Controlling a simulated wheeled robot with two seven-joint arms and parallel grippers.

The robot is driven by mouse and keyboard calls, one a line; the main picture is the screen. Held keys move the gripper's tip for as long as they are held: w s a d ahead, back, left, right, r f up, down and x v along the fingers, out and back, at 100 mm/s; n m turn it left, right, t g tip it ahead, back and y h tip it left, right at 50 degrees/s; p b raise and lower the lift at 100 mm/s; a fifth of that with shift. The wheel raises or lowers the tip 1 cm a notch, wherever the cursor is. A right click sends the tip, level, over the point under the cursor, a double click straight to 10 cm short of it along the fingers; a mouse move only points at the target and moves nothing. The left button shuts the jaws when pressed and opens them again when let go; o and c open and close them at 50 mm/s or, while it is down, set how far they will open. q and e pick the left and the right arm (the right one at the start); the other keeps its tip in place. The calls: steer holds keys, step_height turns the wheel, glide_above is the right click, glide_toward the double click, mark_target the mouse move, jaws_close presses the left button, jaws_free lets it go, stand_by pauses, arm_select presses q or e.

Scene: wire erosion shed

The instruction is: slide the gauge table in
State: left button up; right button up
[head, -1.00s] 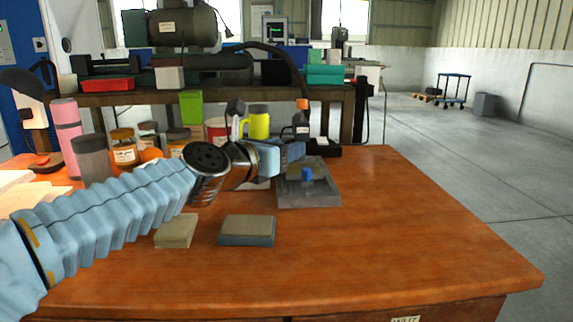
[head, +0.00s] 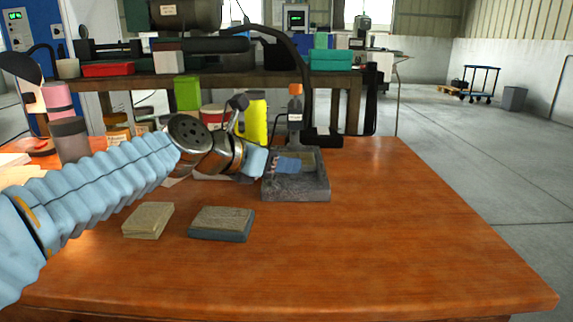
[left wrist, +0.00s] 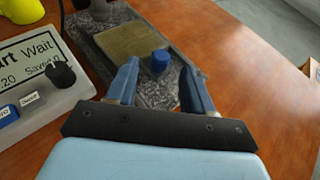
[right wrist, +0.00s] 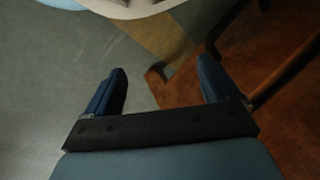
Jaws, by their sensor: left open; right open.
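The gauge table is a grey speckled stand (head: 312,190) with a tan plate on it, on the wooden table. In the left wrist view its tan plate (left wrist: 130,40) and blue knob (left wrist: 160,61) show clearly. My left gripper (head: 288,165) reaches over the stand from the left. In the left wrist view the open left fingers (left wrist: 159,72) lie to either side of the knob, with a gap visible. The knob is hidden in the head view. My right gripper (right wrist: 162,82) is open and empty, seen only in the right wrist view.
Two blocks, a tan one (head: 148,220) and a grey-based one (head: 221,223), lie in front of the stand. The table's right side is clear.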

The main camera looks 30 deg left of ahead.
arm_select(q)
steer(key=shift+x, duration=1.25)
jaws_close()
steer(key=shift+r, duration=0.1)
